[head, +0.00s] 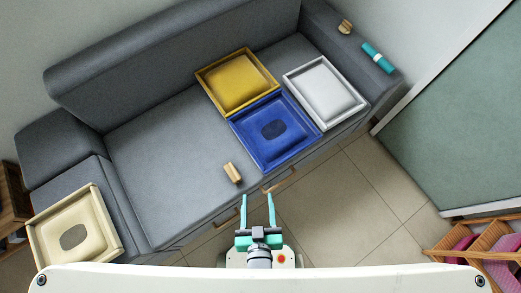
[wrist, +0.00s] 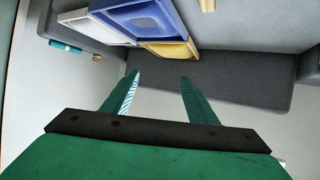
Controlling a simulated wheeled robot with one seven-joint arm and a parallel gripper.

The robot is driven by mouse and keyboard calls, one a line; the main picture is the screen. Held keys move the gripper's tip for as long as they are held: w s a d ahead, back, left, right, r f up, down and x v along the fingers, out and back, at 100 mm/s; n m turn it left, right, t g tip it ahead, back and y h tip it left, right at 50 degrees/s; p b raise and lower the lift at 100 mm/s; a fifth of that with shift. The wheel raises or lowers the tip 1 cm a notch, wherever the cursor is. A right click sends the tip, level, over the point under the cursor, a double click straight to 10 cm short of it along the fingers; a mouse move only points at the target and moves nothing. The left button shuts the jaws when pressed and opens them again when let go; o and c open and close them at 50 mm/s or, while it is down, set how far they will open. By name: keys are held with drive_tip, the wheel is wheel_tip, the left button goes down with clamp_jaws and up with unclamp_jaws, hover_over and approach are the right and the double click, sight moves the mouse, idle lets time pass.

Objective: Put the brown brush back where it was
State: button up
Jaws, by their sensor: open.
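A small light-brown block-like thing (head: 232,172), possibly the brown brush, lies on the grey sofa seat left of the blue tray (head: 245,140). A tan piece, perhaps the same thing, shows at the top edge of the wrist view (wrist: 208,4). Another small tan-brown thing (head: 345,27) rests on the sofa's far right arm, also in the wrist view (wrist: 97,57). I cannot tell for sure which is the brush. My gripper (head: 257,196) is open and empty at the sofa's front edge, apart from both; its spread fingers show in the wrist view (wrist: 160,79).
A yellow tray (head: 205,80) and a white tray (head: 325,125) adjoin the blue one. A cream tray (head: 38,250) sits at the left. A teal cylinder (head: 378,57) lies on the right arm. The sofa seat (head: 165,140) is bare at centre-left. Wooden racks (head: 480,240) stand lower right.

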drive_tip(key=s+r+m+t, duration=0.1)
drive_tip(key=s+r+t, duration=0.1)
drive_tip(key=r, duration=0.7)
drive_tip(key=shift+s+d+h, duration=0.3)
drive_tip(key=shift+s+d, duration=0.15)
drive_tip(key=shift+s, duration=0.1)
drive_tip(key=c, duration=0.6)
drive_tip(key=shift+o, duration=0.2)
drive_tip(key=shift+a, duration=0.1)
drive_tip(key=shift+s+a, duration=0.1)
